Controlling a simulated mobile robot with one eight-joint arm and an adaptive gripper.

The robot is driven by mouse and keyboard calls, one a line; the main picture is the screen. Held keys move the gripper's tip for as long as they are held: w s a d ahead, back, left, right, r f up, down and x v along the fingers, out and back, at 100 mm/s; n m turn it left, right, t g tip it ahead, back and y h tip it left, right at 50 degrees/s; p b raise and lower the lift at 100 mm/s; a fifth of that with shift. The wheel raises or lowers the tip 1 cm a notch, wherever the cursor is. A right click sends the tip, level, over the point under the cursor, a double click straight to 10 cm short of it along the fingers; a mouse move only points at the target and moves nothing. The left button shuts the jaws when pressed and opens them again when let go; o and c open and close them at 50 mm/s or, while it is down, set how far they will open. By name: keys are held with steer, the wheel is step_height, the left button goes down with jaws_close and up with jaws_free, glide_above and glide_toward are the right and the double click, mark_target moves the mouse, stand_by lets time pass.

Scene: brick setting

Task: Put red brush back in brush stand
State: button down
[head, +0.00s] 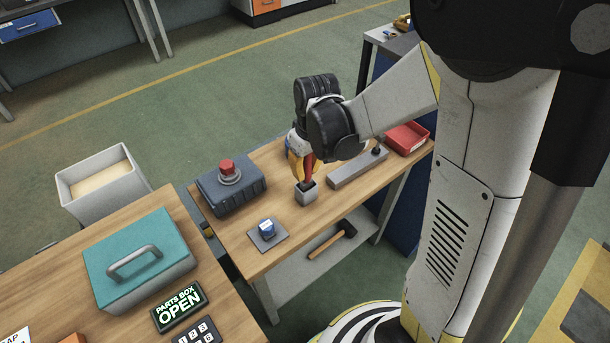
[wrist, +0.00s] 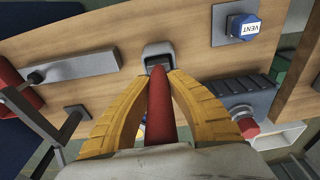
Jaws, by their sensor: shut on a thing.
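The red brush (wrist: 160,108) is upright or nearly so between the yellow fingers of my gripper (wrist: 158,78) in the wrist view. My gripper is shut on it, and it also shows in the head view (head: 301,160) with a strip of the red brush (head: 310,165) beside the fingers. The small grey block-shaped brush stand (head: 307,196) is on the wooden workbench, directly below the gripper. It also shows in the wrist view (wrist: 158,50), past the fingertips. The brush's lower end is at the stand's top opening; I cannot tell how deep it is.
A dark box with a red button (head: 228,172) is left of the stand. A blue VENT button on a plate (head: 267,230) is in front. A long grey bar (head: 357,169) and a red tray (head: 406,138) are to the right. A teal parts box (head: 140,257) is on the nearer table.

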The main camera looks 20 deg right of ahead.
steer(key=shift+f, duration=0.35)
steer(key=shift+f, duration=0.25)
steer(key=c, duration=1.4)
jaws_free()
steer(key=shift+r, duration=0.1)
